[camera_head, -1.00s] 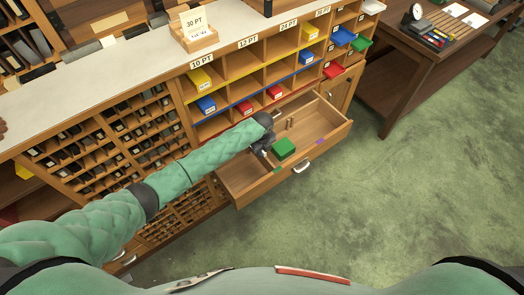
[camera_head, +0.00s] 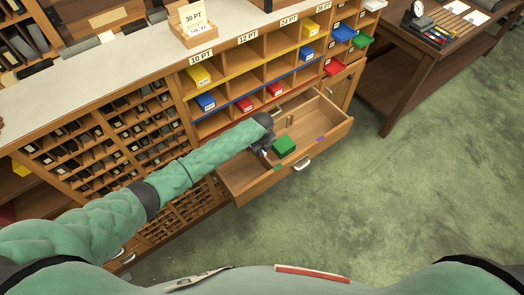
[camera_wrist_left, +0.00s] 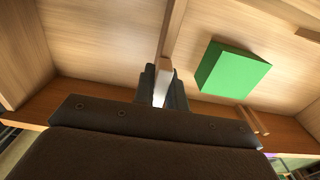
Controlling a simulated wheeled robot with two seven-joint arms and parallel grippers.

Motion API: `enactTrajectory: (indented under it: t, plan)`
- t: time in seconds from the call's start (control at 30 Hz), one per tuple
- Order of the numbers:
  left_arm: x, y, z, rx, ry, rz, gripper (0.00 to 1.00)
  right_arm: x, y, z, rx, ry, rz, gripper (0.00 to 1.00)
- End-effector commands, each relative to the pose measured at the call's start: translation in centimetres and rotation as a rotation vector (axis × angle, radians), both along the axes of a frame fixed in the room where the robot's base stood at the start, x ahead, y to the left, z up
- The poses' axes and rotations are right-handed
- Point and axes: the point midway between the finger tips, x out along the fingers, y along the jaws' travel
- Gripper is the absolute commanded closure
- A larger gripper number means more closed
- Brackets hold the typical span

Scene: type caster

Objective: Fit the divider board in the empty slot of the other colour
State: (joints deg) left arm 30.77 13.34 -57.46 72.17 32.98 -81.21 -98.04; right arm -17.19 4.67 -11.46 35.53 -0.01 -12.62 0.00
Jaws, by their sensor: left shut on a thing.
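The divider board (camera_wrist_left: 173,38) is a thin wooden strip in the wrist view, running from the fingertips to the top edge. My left gripper (camera_wrist_left: 162,88) is shut on its near end, inside the open drawer (camera_head: 248,190). In the head view my left gripper (camera_head: 265,147) hides most of the board. A green mark (camera_head: 277,168) and a purple mark (camera_head: 320,139) sit on the drawer's front edge. Paired wooden cleats (camera_wrist_left: 252,120) stand apart, right of the board; cleats (camera_head: 290,120) also show at the drawer's back. Whether the board sits in a slot is unclear. My right gripper is not in view.
A green block (camera_head: 284,145) lies in the drawer just right of the gripper, apart from the board in the wrist view (camera_wrist_left: 232,68). The drawer's right part is clear. Pigeonholes with coloured bins (camera_head: 205,102) stand behind the drawer.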

Motion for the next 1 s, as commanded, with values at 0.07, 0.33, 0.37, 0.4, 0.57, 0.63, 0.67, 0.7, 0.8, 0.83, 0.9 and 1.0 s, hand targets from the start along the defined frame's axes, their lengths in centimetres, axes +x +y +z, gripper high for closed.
enactTrajectory:
  t: [0.07, 0.33, 0.37, 0.4, 0.57, 0.63, 0.67, 0.7, 0.8, 0.83, 0.9, 1.0]
  plan:
    - [0.01, -0.02, -0.21, 0.000, 0.000, 0.000, 1.00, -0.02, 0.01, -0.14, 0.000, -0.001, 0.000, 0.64]
    - [0.02, -0.02, -0.63, -0.001, -0.001, 0.000, 1.00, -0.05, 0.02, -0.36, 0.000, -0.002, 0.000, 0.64]
    - [0.02, -0.02, -0.65, -0.001, -0.001, 0.000, 1.00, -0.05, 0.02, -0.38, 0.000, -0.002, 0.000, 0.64]
    - [0.02, -0.02, -0.67, -0.001, -0.001, 0.000, 1.00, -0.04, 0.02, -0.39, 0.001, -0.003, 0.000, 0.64]
    - [0.01, -0.01, -0.76, 0.000, 0.000, 0.000, 0.81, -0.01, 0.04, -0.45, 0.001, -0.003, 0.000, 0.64]
    - [0.00, -0.01, -0.79, 0.000, 0.000, 0.000, 0.67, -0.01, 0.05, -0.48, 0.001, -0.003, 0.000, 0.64]
    - [0.00, -0.01, -0.80, 0.000, 0.000, 0.000, 0.61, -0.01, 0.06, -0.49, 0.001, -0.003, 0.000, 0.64]
    - [0.00, 0.00, -0.82, 0.000, 0.000, 0.000, 0.61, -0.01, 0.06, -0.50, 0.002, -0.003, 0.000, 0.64]
    - [-0.01, -0.01, -0.85, 0.000, 0.000, 0.000, 0.61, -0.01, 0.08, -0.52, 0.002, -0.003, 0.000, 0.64]
    - [-0.01, -0.01, -0.86, 0.000, 0.000, 0.000, 0.61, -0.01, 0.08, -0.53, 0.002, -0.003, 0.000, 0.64]
    - [-0.01, 0.00, -0.90, 0.000, 0.000, 0.000, 0.61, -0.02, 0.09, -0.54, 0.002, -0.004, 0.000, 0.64]
    - [-0.01, 0.00, -0.92, 0.000, 0.000, 0.000, 0.61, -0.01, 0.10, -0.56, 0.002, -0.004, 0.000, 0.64]
